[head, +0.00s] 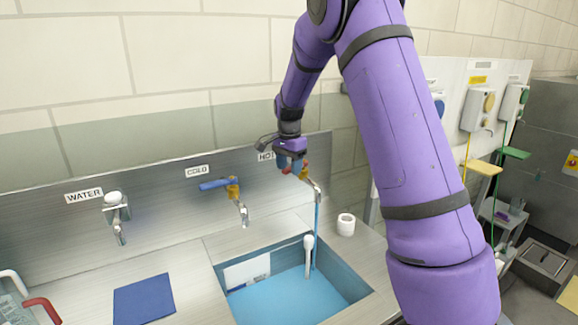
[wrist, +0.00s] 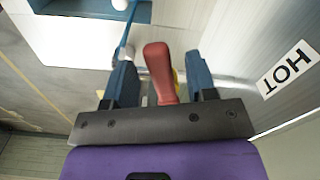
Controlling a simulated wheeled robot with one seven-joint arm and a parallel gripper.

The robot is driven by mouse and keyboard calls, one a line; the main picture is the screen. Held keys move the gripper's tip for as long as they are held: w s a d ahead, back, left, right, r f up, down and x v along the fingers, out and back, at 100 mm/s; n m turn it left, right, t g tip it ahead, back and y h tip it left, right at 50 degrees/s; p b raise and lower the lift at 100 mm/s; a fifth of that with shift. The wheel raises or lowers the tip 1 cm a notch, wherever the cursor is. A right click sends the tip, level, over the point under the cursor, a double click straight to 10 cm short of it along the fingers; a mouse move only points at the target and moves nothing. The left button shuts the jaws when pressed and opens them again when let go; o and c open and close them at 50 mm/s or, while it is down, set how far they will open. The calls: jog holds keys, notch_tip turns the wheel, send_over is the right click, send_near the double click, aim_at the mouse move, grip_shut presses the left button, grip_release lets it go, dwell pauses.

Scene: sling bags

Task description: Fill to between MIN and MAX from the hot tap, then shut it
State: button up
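The hot tap (head: 304,174) is on the steel back panel under the HOT label (head: 265,156). A thin blue stream (head: 317,232) falls from its spout into the sink (head: 340,262), where light-blue liquid (head: 285,300) covers the bottom. A white plate (head: 247,272) with small, unreadable marks is on the sink's far wall, so I cannot read the level against MIN and MAX. My gripper (head: 291,163) is at the hot tap. In the wrist view, its two blue fingers (wrist: 162,82) stand apart around the red lever (wrist: 159,68), with gaps showing on both sides.
A white upright fitting (head: 308,255) stands in the sink. The cold tap (head: 236,192) with a blue lever and the WATER tap (head: 117,213) are to the left. A white cup-like item (head: 346,224) sits right of the sink. A blue mat (head: 144,300) lies on the counter.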

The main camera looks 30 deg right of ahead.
aim_at(289, 168)
notch_tip(289, 168, up, 11)
dwell(0.8)
dwell(0.4)
jog(key=s+a+r+n+t, duration=0.1)
jog(key=s+a+r+n, duration=0.15)
jog(key=s, duration=0.35)
jog(key=s+a+r+n+t, duration=0.1)
jog(key=s+r+n, duration=0.1)
jog(key=s+r, duration=0.3)
jog(key=s+a+r+n+t, duration=0.1)
jog(key=s+a+r+n, duration=0.1)
jog(key=s, duration=0.6)
jog(key=s+a+f+n, duration=0.1)
jog(key=s+n, duration=0.1)
jog(key=s, duration=0.4)
jog(key=s+a+f+n+t, duration=0.1)
jog(key=s+a+n, duration=0.1)
jog(key=s, duration=0.5)
jog(key=s+a+f+n+t, duration=0.1)
jog(key=s+a+n, duration=0.1)
jog(key=s+n, duration=0.2)
jog(key=shift+s+f, duration=0.4)
jog(key=shift+s, duration=0.85)
